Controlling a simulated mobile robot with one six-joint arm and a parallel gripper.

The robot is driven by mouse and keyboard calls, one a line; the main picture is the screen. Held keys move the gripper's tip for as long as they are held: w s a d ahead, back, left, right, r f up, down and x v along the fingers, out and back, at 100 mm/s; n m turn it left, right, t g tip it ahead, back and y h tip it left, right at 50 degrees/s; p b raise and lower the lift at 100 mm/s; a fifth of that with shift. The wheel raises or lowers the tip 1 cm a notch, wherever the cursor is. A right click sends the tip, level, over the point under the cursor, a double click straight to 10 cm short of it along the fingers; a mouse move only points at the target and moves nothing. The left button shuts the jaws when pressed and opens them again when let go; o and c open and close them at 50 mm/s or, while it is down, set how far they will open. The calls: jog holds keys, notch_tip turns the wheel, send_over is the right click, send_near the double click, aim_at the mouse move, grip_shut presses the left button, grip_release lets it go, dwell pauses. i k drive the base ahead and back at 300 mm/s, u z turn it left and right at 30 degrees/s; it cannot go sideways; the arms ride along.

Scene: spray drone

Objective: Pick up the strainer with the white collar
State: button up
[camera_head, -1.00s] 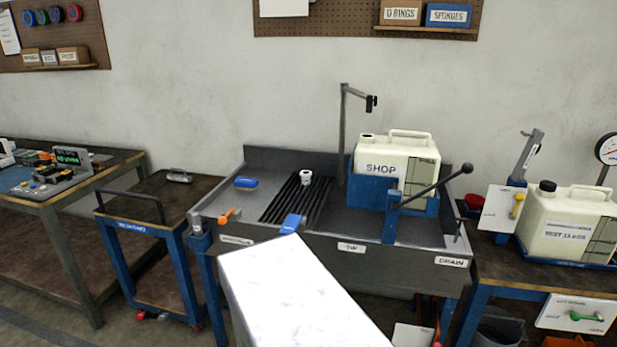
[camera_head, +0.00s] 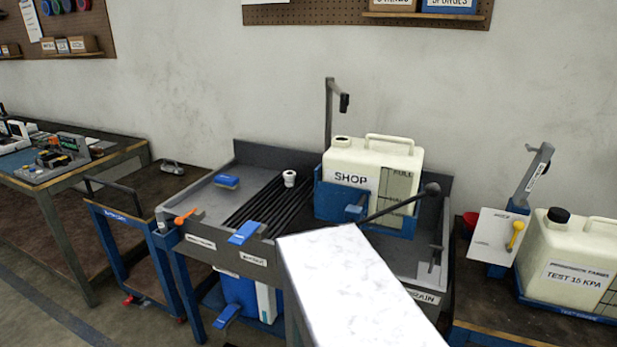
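A small white ring-shaped piece (camera_head: 289,178), which looks like the strainer's white collar, stands on the black slatted rack (camera_head: 262,205) in the grey sink bench. It is small in the picture, and any strainer body below the collar cannot be made out.
A SHOP jug (camera_head: 375,165) in a blue cradle, with a long black lever (camera_head: 400,203), stands right of the rack. A blue brush or block (camera_head: 227,181) lies left. A low cart (camera_head: 150,195) stands left; a test jug (camera_head: 570,255) stands right.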

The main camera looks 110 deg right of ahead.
aim_at(289, 176)
jog(key=u, duration=0.15)
jog(key=k, duration=0.75)
jog(key=z, duration=1.6)
jog(key=i, duration=0.95)
jog(key=z, duration=0.15)
jog(key=k, duration=0.3)
jog(key=u, duration=0.05)
